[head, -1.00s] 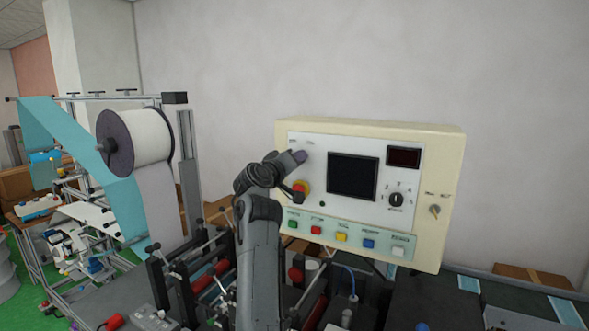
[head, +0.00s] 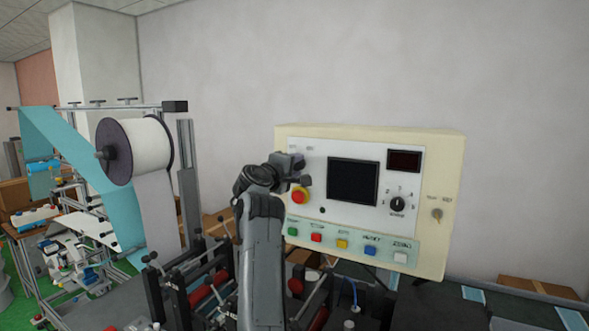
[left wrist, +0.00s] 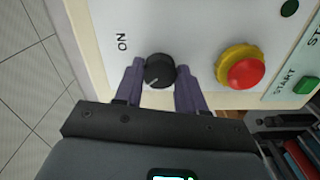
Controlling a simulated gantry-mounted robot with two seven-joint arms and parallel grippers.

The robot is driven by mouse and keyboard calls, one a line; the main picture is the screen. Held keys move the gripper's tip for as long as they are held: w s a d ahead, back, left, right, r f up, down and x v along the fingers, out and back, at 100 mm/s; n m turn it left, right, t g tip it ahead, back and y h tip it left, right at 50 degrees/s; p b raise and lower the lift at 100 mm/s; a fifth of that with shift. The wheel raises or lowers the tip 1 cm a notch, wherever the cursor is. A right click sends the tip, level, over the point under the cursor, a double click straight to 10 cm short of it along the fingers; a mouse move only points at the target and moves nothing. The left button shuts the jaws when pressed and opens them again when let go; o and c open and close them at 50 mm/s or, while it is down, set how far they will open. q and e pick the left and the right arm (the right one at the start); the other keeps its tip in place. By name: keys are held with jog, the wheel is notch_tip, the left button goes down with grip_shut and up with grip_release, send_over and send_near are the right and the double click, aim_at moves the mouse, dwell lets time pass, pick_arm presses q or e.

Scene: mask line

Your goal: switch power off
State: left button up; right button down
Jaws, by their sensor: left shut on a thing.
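The cream control box (head: 455,165) stands on the machine with its white panel facing me. A round black knob (left wrist: 160,71) sits beside the printed word ON in the left wrist view; a light mark on it points toward the lower left of that picture. My left gripper (head: 300,162) is at the panel's upper left and hides the knob in the head view. In the left wrist view its purple fingers (left wrist: 160,80) are shut on the knob, one on each side. My right gripper is in neither view.
A red stop button (head: 300,196) on a yellow collar is close below my left gripper. The panel also has a dark screen (head: 353,181), a selector dial (head: 397,204) and a row of coloured buttons. A key switch (head: 437,214) is on the right.

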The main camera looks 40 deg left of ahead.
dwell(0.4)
pick_arm(q)
jog(key=o, duration=1.1)
jog(key=shift+c, duration=0.2)
jog(key=shift+s+b, duration=0.3)
jog(key=shift+s, duration=0.15)
jog(key=s+d+b, duration=0.2)
jog(key=s+b, duration=0.1)
jog(key=s, duration=0.6)
jog(key=shift+s, duration=0.35)
